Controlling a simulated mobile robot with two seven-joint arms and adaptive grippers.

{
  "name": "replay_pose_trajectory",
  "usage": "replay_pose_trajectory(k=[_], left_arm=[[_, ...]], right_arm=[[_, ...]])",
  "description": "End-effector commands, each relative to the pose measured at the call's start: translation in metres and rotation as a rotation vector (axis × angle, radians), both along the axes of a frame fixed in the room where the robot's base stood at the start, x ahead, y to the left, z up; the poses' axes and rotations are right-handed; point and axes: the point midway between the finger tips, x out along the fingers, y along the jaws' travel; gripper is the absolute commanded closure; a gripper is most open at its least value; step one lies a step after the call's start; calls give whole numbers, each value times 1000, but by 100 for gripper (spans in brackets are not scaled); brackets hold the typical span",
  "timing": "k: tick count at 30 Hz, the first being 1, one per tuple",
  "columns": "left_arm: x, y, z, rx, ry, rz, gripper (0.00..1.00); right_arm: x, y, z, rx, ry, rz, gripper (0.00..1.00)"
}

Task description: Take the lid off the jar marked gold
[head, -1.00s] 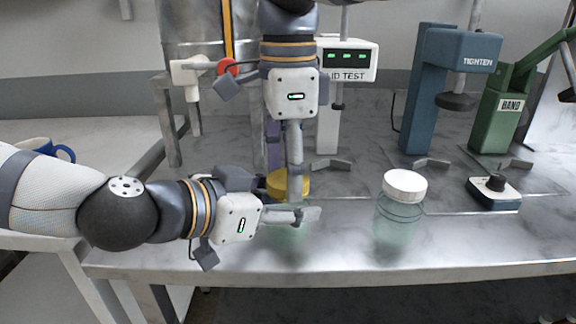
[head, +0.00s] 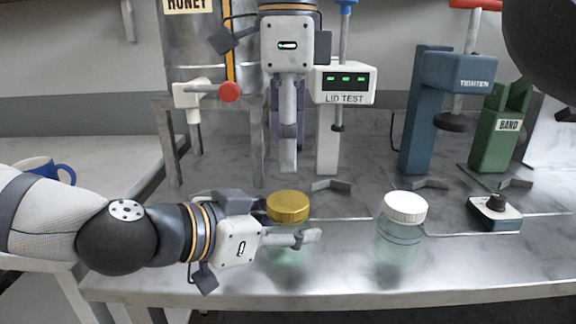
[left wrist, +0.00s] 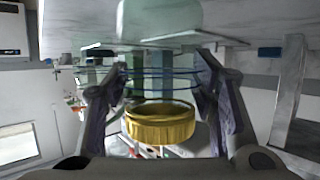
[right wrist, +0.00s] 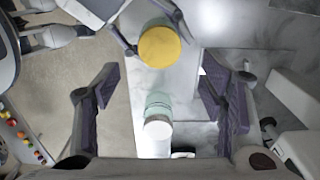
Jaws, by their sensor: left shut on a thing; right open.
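The jar with the gold lid (head: 288,207) stands at the front of the bench; its clear greenish body (head: 289,254) is partly hidden by my left gripper. My left gripper (head: 308,238) comes in from the left and is shut around the jar body below the lid. The lid also shows in the left wrist view (left wrist: 160,128), between the fingers. I cannot tell whether it is tight or loose. My right gripper (head: 288,165) points down above and behind the lid, apart from it. In the right wrist view its fingers (right wrist: 160,95) are spread and empty, and the gold lid shows beyond them.
A similar jar with a white lid (head: 405,207) stands to the right. Behind are the lid test station (head: 343,84), the blue tighten press (head: 457,73), the green band device (head: 500,128) and the honey tank (head: 195,60) with its red-knobbed tap. A small black-knobbed box (head: 495,212) lies right.

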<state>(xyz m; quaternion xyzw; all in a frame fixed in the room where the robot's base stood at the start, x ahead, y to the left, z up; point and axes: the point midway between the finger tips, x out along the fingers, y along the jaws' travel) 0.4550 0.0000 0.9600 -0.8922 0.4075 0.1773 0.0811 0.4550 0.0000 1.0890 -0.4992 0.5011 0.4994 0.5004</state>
Motion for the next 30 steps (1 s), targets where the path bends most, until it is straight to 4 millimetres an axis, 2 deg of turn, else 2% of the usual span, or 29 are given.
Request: replay_pose_trajectory(k=[9, 12, 22, 27, 29, 30], left_arm=[[0, 0, -1, 0, 1, 0, 100], [0, 0, -1, 0, 1, 0, 100], [0, 0, -1, 1, 2, 0, 100], [0, 0, -1, 1, 2, 0, 100], [0, 0, -1, 0, 1, 0, 100], [0, 0, -1, 1, 2, 0, 100]], right_arm=[[-1, -1, -56, -1, 4, 3, 36], [-1, -1, -69, -1, 4, 2, 36], [0, -1, -75, 0, 1, 3, 36], [-1, 0, -75, 0, 1, 3, 74], [-1, 0, -75, 0, 1, 3, 86], [-1, 0, -75, 0, 1, 3, 48]])
